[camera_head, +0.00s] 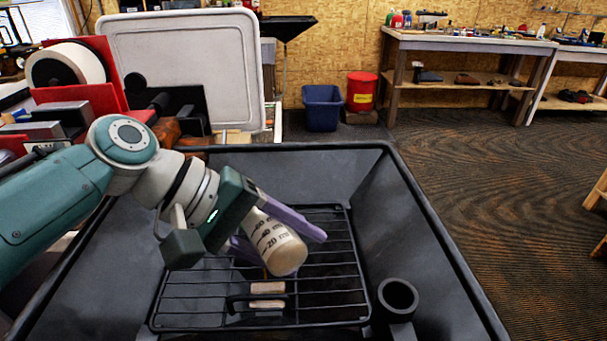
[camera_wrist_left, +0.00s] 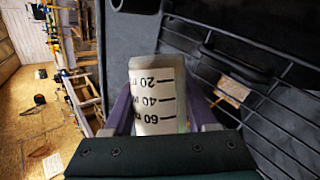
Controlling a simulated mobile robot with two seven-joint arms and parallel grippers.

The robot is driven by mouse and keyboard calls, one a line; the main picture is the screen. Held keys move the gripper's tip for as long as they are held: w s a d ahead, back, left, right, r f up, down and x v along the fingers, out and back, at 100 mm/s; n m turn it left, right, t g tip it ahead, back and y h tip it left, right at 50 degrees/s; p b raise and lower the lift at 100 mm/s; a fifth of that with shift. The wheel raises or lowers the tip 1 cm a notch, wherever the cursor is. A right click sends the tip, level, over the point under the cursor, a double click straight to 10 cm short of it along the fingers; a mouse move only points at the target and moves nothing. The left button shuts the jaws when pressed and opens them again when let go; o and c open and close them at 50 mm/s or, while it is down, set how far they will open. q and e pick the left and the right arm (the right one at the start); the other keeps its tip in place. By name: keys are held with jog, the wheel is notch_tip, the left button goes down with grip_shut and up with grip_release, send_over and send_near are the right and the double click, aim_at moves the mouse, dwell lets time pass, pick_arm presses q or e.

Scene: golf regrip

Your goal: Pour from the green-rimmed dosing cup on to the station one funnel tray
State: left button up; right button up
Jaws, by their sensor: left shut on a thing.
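My left gripper (camera_head: 283,232) is shut on the dosing cup (camera_head: 276,243), with its purple fingers on either side. The cup is pale, with dark graduation marks, and is tilted over the wire rack with its base end towards the lower right. It also shows in the left wrist view (camera_wrist_left: 153,95); its rim is hidden by the gripper. The large black funnel tray (camera_head: 425,235) lies below, with sloping walls and a black wire rack (camera_head: 345,265) inside. I see no pouring stream. My right gripper is not in view.
A black tube-like holder (camera_head: 398,298) stands at the tray's right front. A wood-faced handle piece (camera_head: 267,288) is at the rack's middle. A red fixture (camera_head: 100,75) and a white panel (camera_head: 185,70) stand beyond the tray at left.

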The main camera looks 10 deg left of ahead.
pick_arm(q)
jog(key=shift+b, duration=0.3)
dwell(0.5)
jog(key=shift+s+d+r+n+g+h+b, duration=0.1)
jog(key=shift+d+r+n+g+h+b, duration=0.1)
jog(key=shift+n+g+h+b, duration=0.3)
dwell(1.5)
jog(key=shift+r+h, duration=0.15)
jog(key=shift+h, duration=0.15)
dwell(1.9)
jog(key=y+p, duration=0.1)
jog(key=p, duration=0.1)
jog(key=m+t+y+p, duration=0.1)
jog(key=p, duration=0.1)
jog(key=a+m+t+y+p, duration=0.1)
jog(key=p, duration=0.1)
jog(key=shift+w, duration=0.35)
jog(key=shift+w+a+f+m+t+y+p, duration=0.1)
jog(key=shift+f+m+t+y+p, duration=0.1)
jog(key=shift+t+y+p, duration=0.15)
jog(key=shift+w+f+m+t+y+p, duration=0.1)
jog(key=shift+m+t+y+p, duration=0.1)
jog(key=shift+t+y, duration=0.2)
jog(key=shift+a+f, duration=0.1)
